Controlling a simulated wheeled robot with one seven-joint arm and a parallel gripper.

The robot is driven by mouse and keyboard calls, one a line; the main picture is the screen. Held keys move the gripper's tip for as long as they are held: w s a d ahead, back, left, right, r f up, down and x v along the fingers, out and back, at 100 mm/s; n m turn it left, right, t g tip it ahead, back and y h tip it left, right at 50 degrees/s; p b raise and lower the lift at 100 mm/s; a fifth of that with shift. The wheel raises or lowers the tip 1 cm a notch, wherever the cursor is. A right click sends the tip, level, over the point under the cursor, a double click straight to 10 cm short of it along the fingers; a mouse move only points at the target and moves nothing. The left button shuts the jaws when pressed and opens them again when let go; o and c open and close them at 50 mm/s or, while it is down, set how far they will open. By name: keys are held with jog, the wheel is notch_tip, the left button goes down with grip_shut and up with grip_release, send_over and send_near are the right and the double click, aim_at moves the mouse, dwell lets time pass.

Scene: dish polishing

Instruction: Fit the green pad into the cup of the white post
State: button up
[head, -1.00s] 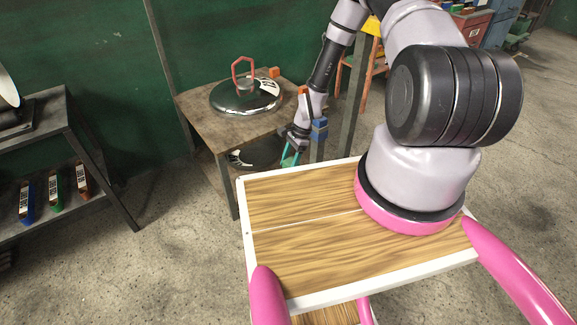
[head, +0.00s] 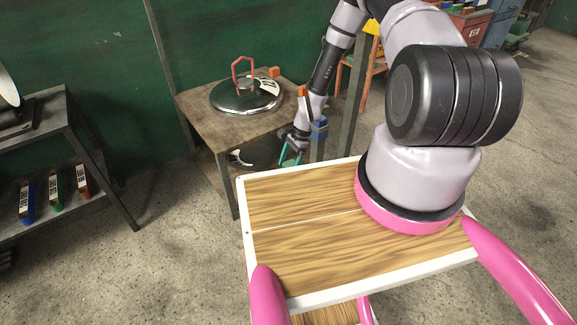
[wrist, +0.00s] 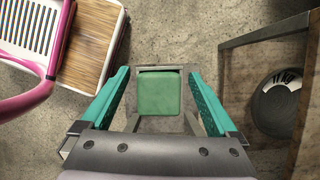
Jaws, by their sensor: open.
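The green pad (wrist: 159,93) shows in the wrist view as a rounded square on a grey support (wrist: 158,124), between my fingers. My gripper (wrist: 158,74) is open, with its teal fingers apart on the left and right of the pad and gaps on both sides. I cannot tell how far above the pad the fingertips are. In the head view my gripper (head: 291,155) hangs beside the front right of the brown side table, and the pad cannot be made out. I cannot make out the white post or its cup in either view.
The side table (head: 192,108) holds a shiny round lid-like piece (head: 246,95) with a red handle. A dark rack (head: 67,110) stands at the left. A dark round object (wrist: 277,103) lies at the right in the wrist view. A wood-topped cart (wrist: 88,40) is at upper left.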

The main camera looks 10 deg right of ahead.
jog(key=v, duration=1.2)
jog(key=shift+w+d+r, duration=0.1)
jog(key=shift+r, duration=0.1)
jog(key=d+r+n+t+h, duration=0.1)
jog(key=d+r+n+t, duration=0.15)
jog(key=r, duration=1.45)
jog(key=d+r+n+t+h, duration=0.15)
jog(key=r+n, duration=0.25)
jog(key=r, duration=1.4)
jog(key=s+a+r+n+t, duration=0.1)
jog(key=s+r+n+t, duration=0.3)
jog(key=s+r, duration=1.4)
jog(key=s, duration=0.2)
jog(key=shift+s+a+r+t, duration=0.2)
jog(key=shift+s+r+t, duration=0.1)
jog(key=shift+t, duration=0.1)
jog(key=shift+y, duration=0.25)
